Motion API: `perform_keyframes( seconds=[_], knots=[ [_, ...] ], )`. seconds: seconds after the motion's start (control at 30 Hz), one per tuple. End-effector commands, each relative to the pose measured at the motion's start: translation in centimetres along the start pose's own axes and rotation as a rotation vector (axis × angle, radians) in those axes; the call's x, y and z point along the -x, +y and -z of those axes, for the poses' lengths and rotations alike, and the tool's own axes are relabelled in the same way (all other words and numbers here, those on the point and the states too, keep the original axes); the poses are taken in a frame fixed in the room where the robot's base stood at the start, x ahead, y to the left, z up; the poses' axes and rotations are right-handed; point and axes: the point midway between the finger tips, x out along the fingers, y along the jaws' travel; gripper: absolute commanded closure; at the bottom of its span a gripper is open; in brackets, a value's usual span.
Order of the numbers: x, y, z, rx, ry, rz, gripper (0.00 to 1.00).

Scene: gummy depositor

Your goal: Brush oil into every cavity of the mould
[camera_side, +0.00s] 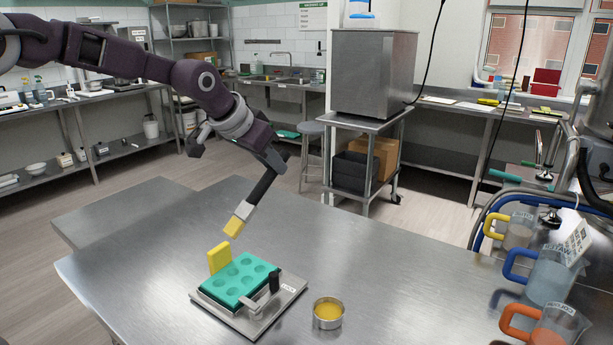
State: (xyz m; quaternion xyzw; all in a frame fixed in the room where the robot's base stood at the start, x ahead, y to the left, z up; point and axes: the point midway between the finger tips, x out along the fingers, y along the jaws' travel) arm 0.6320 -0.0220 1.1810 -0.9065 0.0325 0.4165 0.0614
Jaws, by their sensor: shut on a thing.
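The teal mould (233,289), with several round cavities, lies on a metal base plate (205,296) on the steel table. I cannot tell whether any cavity holds oil. My gripper (270,160) is shut on the dark handle of a brush (262,186). The brush slants down to the left, its pale yellow head above and behind the mould, apart from it. A small round metal dish of yellow oil (327,310) stands right of the base plate.
A yellow upright block (219,257) stands at the mould's back left edge, just below the brush head. A clamp with a dark handle (262,298) sits at the mould's front right. Several jugs (551,275) stand at the far right. The table's middle is clear.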

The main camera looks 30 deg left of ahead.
Motion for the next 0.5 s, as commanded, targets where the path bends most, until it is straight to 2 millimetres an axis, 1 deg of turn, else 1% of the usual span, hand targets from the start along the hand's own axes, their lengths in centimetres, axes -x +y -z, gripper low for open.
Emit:
perform_keyframes(
  seconds=[0.03,0.17,0.5],
  knots=[
    [0.5,-0.8,0.0,0.031,-0.018,0.015,1.0],
    [2.0,-2.5,-0.3,0.112,-0.072,0.047,1.0],
    [-3.3,-1.9,-4.9,0.132,-0.152,0.009,1.0]
  ],
)
